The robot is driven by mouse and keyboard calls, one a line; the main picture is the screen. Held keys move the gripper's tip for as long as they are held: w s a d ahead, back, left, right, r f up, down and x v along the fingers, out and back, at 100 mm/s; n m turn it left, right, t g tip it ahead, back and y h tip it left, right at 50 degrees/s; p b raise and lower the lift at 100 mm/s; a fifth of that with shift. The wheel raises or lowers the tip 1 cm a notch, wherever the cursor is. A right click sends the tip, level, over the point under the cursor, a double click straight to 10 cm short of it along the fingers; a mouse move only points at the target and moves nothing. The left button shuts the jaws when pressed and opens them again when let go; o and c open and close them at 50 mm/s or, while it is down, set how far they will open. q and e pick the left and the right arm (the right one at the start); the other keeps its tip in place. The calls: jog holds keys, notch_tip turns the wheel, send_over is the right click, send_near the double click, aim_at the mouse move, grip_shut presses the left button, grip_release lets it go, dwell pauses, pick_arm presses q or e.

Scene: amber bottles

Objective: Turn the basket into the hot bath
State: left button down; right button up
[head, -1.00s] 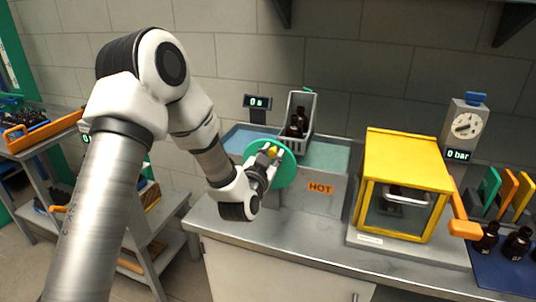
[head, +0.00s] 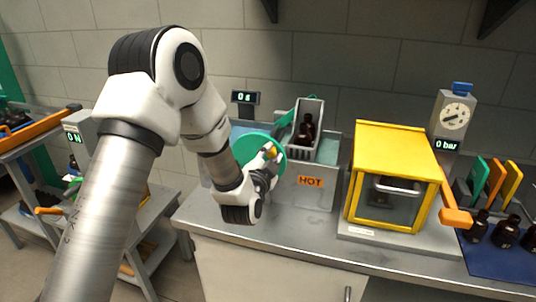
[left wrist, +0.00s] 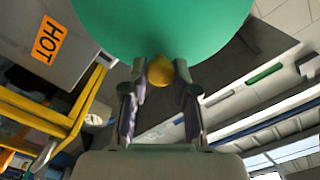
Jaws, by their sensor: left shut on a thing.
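A grey basket (head: 317,112) with dark amber bottles (head: 307,128) in it hangs tilted over the bath (head: 312,196), which bears an orange HOT label. Its lower end is close to the right-hand teal part of the bath; I cannot tell if it touches the liquid. A green wheel (head: 246,149) with a yellow knob (head: 272,151) stands at the bath's front. My left gripper (head: 270,158) is shut on the knob. In the left wrist view the knob (left wrist: 160,71) sits between the fingertips (left wrist: 160,80), with the wheel (left wrist: 165,25) behind it. My right gripper is out of view.
A yellow-framed cabinet (head: 398,146) with an orange handle stands right of the bath, beside a gauge (head: 455,115) reading 0 bar. Dark bottles (head: 506,232) stand on a blue mat at the far right. A shelf cart is at left. The front counter strip is clear.

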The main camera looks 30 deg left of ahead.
pick_arm(q)
jog(key=shift+w+d+f+m+b, duration=0.1)
jog(key=shift+d+f+m+b, duration=0.3)
jog(key=shift+f+m, duration=0.8)
jog(key=shift+w+d+f+m+b, duration=0.15)
jog(key=shift+f+m+b, duration=0.35)
jog(key=shift+m, duration=1.45)
jog(key=shift+d+f+m+b, duration=0.4)
jog(key=shift+f+m, duration=0.5)
jog(key=shift+m, duration=0.65)
jog(key=c, duration=0.9)
grip_release()
jog(key=shift+a+f, duration=0.1)
send_near(281, 166)
jog(key=v, duration=0.5)
jog(key=shift+s, duration=0.2)
